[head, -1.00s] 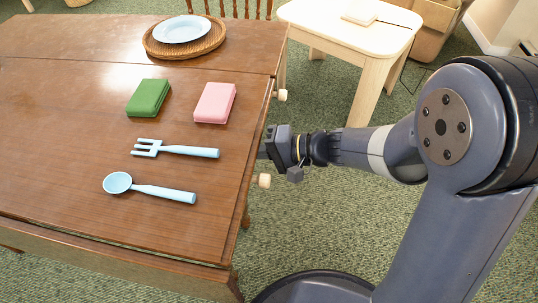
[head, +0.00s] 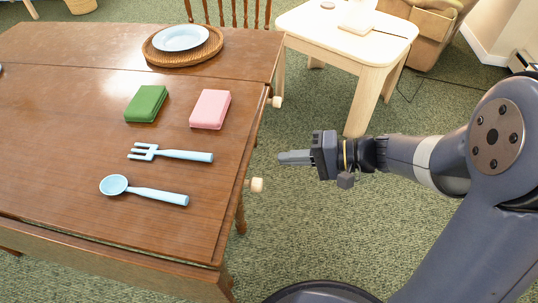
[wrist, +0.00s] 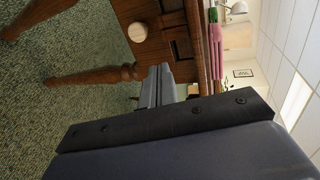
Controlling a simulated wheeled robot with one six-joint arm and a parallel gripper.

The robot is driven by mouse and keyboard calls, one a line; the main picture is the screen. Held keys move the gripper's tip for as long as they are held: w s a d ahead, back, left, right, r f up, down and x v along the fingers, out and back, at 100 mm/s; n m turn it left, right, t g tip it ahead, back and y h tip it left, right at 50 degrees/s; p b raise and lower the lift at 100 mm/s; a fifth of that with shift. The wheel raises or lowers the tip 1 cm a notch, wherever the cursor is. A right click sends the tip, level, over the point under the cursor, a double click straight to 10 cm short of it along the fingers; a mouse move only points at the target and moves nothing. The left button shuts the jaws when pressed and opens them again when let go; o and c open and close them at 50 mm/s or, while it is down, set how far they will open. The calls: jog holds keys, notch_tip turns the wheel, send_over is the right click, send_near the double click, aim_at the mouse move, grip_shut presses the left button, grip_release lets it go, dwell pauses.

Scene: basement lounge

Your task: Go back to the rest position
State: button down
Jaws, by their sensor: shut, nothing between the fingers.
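My gripper (head: 282,158) is shut and empty in the head view, over the carpet just right of the brown wooden table (head: 60,150). It points left towards the table edge and touches nothing that I can see. In the wrist view its fingers (wrist: 158,84) lie together, with the table's side (wrist: 175,40) and a turned leg beyond them.
On the table lie a green box (head: 146,103), a pink box (head: 210,109), a light blue fork (head: 180,155) and a light blue spoon (head: 150,192). A pale side table (head: 360,45) stands behind my arm.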

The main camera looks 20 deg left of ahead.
jog(key=shift+v, duration=1.5)
